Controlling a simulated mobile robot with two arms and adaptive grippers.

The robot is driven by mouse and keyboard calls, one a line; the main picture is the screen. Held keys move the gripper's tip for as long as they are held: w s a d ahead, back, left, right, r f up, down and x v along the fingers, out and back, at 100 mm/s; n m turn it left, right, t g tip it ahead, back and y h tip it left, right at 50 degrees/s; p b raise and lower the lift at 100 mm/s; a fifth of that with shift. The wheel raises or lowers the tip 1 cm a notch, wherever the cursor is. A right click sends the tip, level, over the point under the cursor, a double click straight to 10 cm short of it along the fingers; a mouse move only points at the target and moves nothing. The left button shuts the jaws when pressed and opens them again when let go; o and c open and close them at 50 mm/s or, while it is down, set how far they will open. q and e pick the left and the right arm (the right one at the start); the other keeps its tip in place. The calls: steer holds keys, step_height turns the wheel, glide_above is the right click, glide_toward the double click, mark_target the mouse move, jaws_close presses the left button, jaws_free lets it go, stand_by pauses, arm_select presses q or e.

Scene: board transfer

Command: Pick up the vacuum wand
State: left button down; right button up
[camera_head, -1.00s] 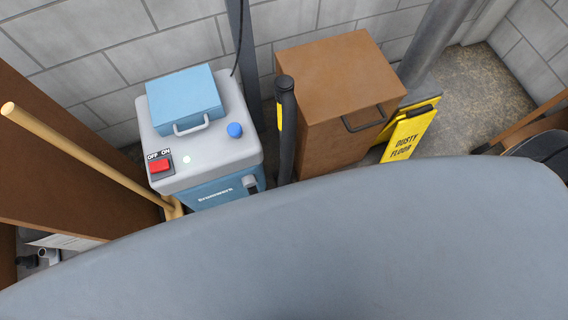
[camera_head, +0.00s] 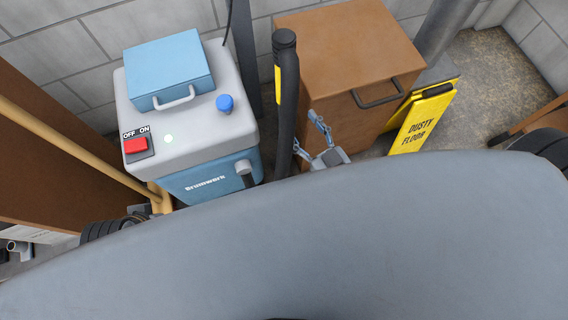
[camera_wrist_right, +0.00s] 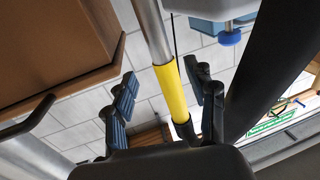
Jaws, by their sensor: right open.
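The vacuum wand (camera_head: 286,95) is a dark upright tube with a yellow band, standing between the blue-grey vacuum unit (camera_head: 188,143) and a brown cabinet. My right gripper (camera_head: 308,135) is open and empty just right of the wand, in front of the cabinet. In the right wrist view, the wand's yellow band (camera_wrist_right: 171,90) shows between the two open fingers of the right gripper (camera_wrist_right: 166,98); how far beyond the fingertips it lies is hard to tell. The wand's lower end is hidden behind my body in the head view. My left gripper is not in view.
The brown cabinet (camera_head: 345,55) with a dark handle stands close to the right gripper. A yellow floor sign (camera_head: 422,122) leans right of it. A wooden pole (camera_head: 70,145) slants on the left. A block wall closes off the back.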

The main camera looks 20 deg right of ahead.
mark_target(287, 107)
steer(key=x, duration=0.3)
steer(key=shift+w, duration=0.1)
steer(key=b+x, duration=0.1)
steer(key=x, duration=0.4)
steer(key=shift+a+f, duration=0.1)
steer(key=shift+a, duration=0.05)
jaws_close()
steer(key=shift+w, duration=0.1)
